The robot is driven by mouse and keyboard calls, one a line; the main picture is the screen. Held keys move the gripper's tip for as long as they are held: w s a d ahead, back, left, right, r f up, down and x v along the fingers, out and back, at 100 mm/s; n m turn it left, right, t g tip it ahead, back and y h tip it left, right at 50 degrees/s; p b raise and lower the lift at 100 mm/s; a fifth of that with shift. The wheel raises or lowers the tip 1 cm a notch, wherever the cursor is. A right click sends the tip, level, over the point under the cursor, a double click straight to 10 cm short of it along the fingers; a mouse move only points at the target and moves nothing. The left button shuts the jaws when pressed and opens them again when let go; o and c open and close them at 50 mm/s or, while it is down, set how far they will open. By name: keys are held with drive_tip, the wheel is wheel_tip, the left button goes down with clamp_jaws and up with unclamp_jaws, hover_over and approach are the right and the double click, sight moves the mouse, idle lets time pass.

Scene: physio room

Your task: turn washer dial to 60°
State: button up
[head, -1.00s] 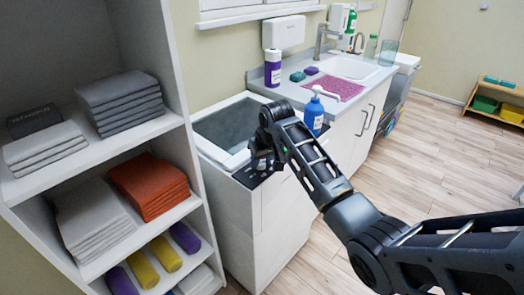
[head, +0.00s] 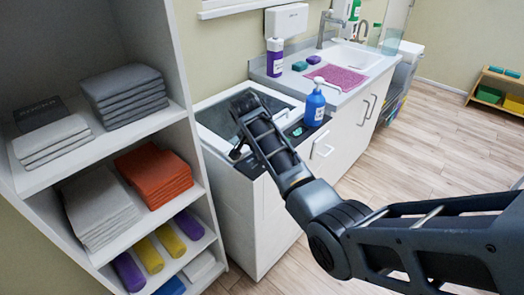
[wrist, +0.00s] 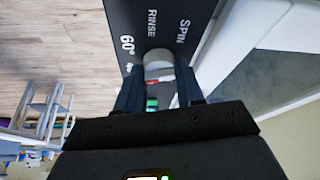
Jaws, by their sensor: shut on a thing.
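The washer (head: 243,205) is a white top-loader with an open tub, beside the shelf in the head view. Its dark control panel (head: 297,131) runs along the front top edge and is partly hidden by my arm. In the wrist view the panel (wrist: 175,14) carries the labels 60°, RINSE and SPIN around a pale round dial (wrist: 157,57). My gripper (wrist: 159,72) is shut on the dial, one dark finger on each side. The dial's pointer cannot be made out. A green light and a red mark show between the fingers. In the head view my arm hides the dial.
A blue pump bottle (head: 315,105) stands close to the panel's right end. A purple-labelled bottle (head: 274,58) stands on the counter behind. A shelf (head: 185,113) with towels is close on the left. The floor (head: 440,140) to the right is clear.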

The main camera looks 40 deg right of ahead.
drive_tip(key=m+g+b, duration=0.1)
drive_tip(key=m, duration=0.1)
drive_tip(key=m+g+b, duration=0.1)
drive_tip(key=m, duration=0.2)
drive_tip(key=shift+w+f+b, duration=0.1)
drive_tip(key=shift+w+b, duration=0.1)
drive_tip(key=shift+b, duration=0.1)
drive_tip(key=shift+m+g+b, duration=0.5)
drive_tip(key=shift+m+b, duration=0.25)
drive_tip(key=shift+m, duration=0.65)
drive_tip(key=o, duration=1)
drive_tip(key=shift+b+v, duration=0.55)
drive_tip(key=shift+v, duration=3.5)
drive_tip(key=shift+d+f, duration=0.1)
